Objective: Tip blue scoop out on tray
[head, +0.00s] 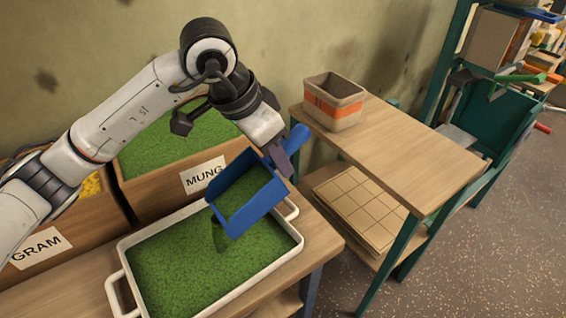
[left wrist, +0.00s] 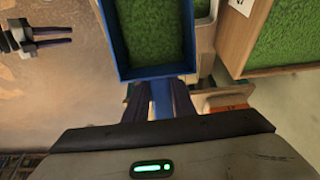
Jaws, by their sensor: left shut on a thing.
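The blue scoop (head: 256,207) is in my left gripper (head: 284,158), which is shut on its handle. The scoop is tilted over the white tray (head: 292,240), with its open end down and to the left. Green grain still lies in the scoop, and a dark green clump shows just below its lip, over the tray. The tray holds a wide layer of green grain. In the left wrist view the scoop (left wrist: 122,45) is full of green across its visible floor, with the gripper (left wrist: 160,100) on its handle. My right gripper is not in the head view.
A wooden bin marked MUNG (head: 203,175) with green grain stands behind the tray, and a bin marked GRAM (head: 40,247) is to its left. A beige box with an orange band (head: 334,103) stands on the wooden table at right. Flat cartons (head: 360,205) lie on the shelf below.

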